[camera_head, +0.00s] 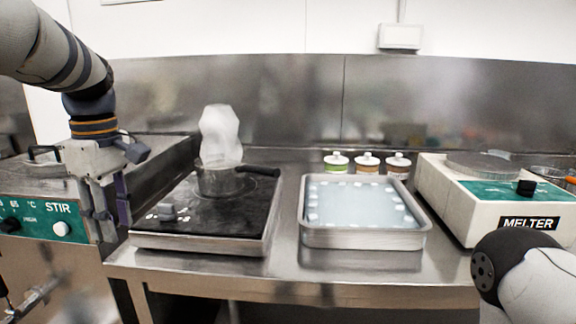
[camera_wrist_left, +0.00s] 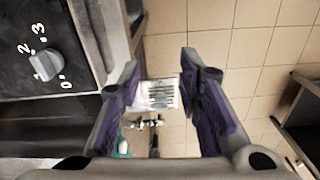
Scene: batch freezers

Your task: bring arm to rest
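My left arm comes in from the upper left in the head view. Its gripper (camera_head: 112,226) points down in front of the STIR machine, left of the black cooktop. In the left wrist view the left gripper (camera_wrist_left: 160,66) has its purple-padded fingers apart and nothing between them; the tiled floor shows far below through the gap. Part of my right arm (camera_head: 525,278) shows at the lower right in the head view. My right gripper is out of view.
A pot (camera_head: 219,180) stands on the cooktop (camera_head: 225,222) with a translucent white shape above it. A metal tray (camera_head: 362,238) sits mid-counter before several lidded jars (camera_head: 367,164). The MELTER (camera_head: 500,208) is at right, the STIR machine (camera_head: 40,218) at left.

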